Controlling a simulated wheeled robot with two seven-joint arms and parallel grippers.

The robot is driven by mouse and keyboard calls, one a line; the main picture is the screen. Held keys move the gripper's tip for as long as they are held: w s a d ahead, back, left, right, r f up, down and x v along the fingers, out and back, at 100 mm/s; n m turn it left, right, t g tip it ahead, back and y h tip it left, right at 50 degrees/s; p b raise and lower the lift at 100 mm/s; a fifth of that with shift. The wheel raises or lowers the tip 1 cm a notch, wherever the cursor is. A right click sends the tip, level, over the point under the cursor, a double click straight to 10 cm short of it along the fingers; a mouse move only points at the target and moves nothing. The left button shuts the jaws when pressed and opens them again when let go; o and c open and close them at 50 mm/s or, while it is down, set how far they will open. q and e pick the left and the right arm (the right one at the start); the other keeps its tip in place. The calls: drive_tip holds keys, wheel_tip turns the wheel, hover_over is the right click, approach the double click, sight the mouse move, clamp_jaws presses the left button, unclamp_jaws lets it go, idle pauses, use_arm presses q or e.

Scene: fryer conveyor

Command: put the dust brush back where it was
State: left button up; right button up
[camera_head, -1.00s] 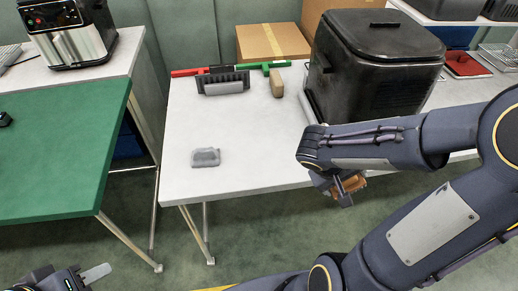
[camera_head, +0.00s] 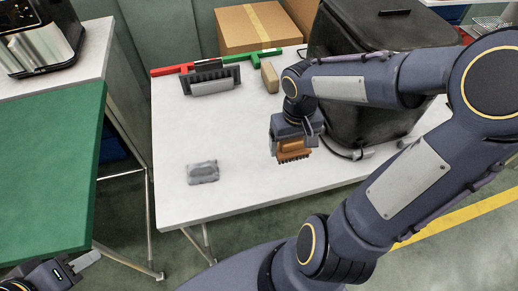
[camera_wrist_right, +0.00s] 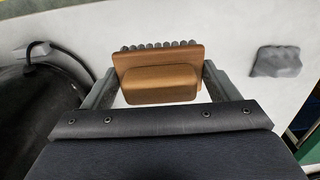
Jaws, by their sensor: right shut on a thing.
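The dust brush (camera_head: 291,150) is orange-brown with a row of dark bristles pointing down in the head view. My right gripper (camera_head: 297,139) is shut on it and holds it over the white table (camera_head: 235,195), left of the black fryer. In the right wrist view the brush (camera_wrist_right: 160,83) sits between the two fingers of the right gripper (camera_wrist_right: 158,88), with grey bristles on its far side. I cannot tell whether the bristles touch the table. My left gripper (camera_head: 78,266) is at the bottom left of the head view, partly cut off, with one finger clearly visible.
A grey block (camera_head: 202,172) lies near the table's front left. A black rack (camera_head: 211,79), red and green bars and a tan block (camera_head: 269,77) stand at the back. The large black fryer (camera_head: 375,75) stands right of the brush. A green-topped table (camera_head: 50,170) is at left.

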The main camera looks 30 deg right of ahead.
drive_tip(key=w+a+f, duration=0.1)
drive_tip(key=w+f, duration=0.1)
drive_tip(key=w+a+f, duration=0.1)
drive_tip(key=w+f, duration=0.2)
drive_tip(key=w+a+f, duration=0.2)
drive_tip(key=w, duration=0.1)
drive_tip(key=shift+w+f, duration=0.1)
drive_tip(key=shift+f, duration=0.15)
drive_tip(key=f, duration=0.3)
drive_tip(key=shift+w+a+f, duration=0.1)
drive_tip(key=shift+w+f, duration=0.1)
drive_tip(key=shift+f, duration=0.1)
drive_tip(key=o, duration=0.8)
wheel_tip(320, 180, up, 12)
drive_tip(key=shift+s+a+r+n+t+y, duration=0.2)
drive_tip(key=shift+s+a+r+t+y, duration=0.65)
drive_tip(key=shift+s, duration=2)
drive_tip(key=shift+s+a+r+n+t+y, duration=0.2)
drive_tip(key=shift+s+a+r+t+y, duration=0.65)
drive_tip(key=shift+s, duration=2)
drive_tip(key=shift+s+a+r+n+t+y, duration=0.3)
drive_tip(key=shift+s+r+t, duration=1)
drive_tip(key=shift+s, duration=1.55)
drive_tip(key=shift+a+r+g, duration=0.1)
drive_tip(key=shift+r+g, duration=0.2)
